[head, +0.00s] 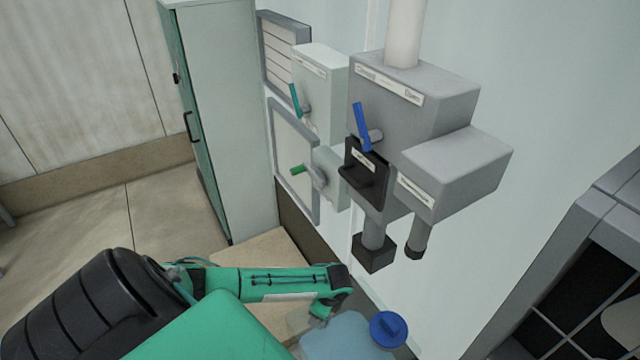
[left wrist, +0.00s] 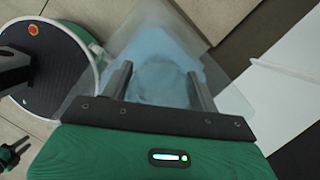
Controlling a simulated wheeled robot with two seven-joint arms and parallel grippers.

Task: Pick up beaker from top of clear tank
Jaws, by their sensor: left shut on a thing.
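My left gripper (head: 322,305) is at the bottom of the head view, at the clear tank (head: 345,340) with light blue contents. In the left wrist view its two fingers (left wrist: 161,84) stand apart with a faint, see-through beaker (left wrist: 163,86) between them, and the gripper is shut on it. The beaker's outline blends with the pale blue tank behind it, so I cannot tell whether it still touches the tank top. A small black and green gripper, seemingly my right one (left wrist: 14,150), shows at the left wrist view's lower left edge; its jaws are too small to read.
A blue cap (head: 388,328) sits at the tank's right. Grey wall boxes with a blue lever (head: 361,127) and a green lever (head: 298,170) are above and beyond. A tall cabinet (head: 225,120) stands behind. A dark-panelled grey unit (head: 585,270) is at right. Floor is open at left.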

